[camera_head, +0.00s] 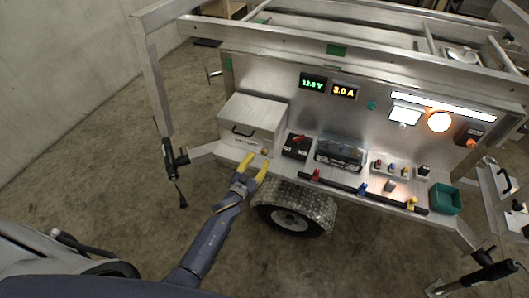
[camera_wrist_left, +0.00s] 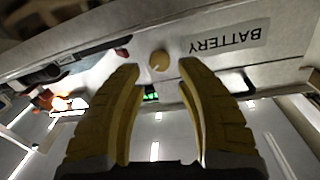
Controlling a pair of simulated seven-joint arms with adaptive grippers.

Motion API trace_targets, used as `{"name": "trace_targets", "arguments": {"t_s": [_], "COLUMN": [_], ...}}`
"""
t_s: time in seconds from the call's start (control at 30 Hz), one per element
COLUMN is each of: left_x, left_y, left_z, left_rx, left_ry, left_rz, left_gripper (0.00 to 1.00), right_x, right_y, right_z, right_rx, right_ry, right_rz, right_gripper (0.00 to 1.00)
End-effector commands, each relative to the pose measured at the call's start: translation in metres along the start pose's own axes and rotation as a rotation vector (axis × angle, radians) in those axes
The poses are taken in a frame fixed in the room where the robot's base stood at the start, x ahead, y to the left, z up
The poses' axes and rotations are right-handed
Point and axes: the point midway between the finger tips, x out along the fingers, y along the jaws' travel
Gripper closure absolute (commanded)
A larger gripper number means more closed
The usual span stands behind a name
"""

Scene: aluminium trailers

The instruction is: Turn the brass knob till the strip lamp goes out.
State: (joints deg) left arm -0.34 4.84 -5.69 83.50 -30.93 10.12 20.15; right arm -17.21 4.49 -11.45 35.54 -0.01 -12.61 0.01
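The brass knob (camera_head: 265,151) sits low on the front of the grey battery box, beside its BATTERY label. In the left wrist view the round knob (camera_wrist_left: 159,61) shows between and just beyond my fingertips, with a gap on each side. My left gripper (camera_head: 255,162) has yellow fingers, open and empty, pointing at the box front; it also shows in the left wrist view (camera_wrist_left: 158,67). The strip lamp (camera_head: 443,106) at the upper right of the panel glows white. My right gripper is in neither view.
The battery box (camera_head: 252,117) stands at the shelf's left end. To its right are a black battery (camera_head: 297,146), a clear-lidded box (camera_head: 340,154) and a green bin (camera_head: 445,199). A dark bar (camera_head: 365,190) runs along the shelf front. A round lamp (camera_head: 439,121) glows below the strip.

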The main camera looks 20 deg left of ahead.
Motion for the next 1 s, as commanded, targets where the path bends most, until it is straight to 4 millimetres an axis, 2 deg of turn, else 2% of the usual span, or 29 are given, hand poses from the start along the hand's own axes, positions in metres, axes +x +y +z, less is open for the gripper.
{"name": "trace_targets", "arguments": {"t_s": [0.03,0.2,0.4,0.93,1.0], "left_x": [0.009,0.032,0.049,0.056,0.056], "left_y": [0.0,0.0,0.0,0.0,0.0], "left_z": [-0.001,0.0,0.0,0.0,0.0], "left_rx": [-0.001,0.001,0.0,0.001,0.001], "left_ry": [0.001,0.0,0.0,-0.001,-0.001], "left_rz": [-0.001,0.0,0.0,0.0,0.0], "left_gripper": [0.65,0.65,0.65,0.64,0.72], "right_x": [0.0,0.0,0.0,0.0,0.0], "right_y": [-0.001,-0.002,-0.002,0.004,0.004], "right_z": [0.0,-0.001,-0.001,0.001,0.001], "right_rx": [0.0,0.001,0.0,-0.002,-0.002], "right_ry": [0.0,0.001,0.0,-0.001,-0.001], "right_rz": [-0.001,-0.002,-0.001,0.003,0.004], "right_gripper": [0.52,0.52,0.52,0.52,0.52]}}
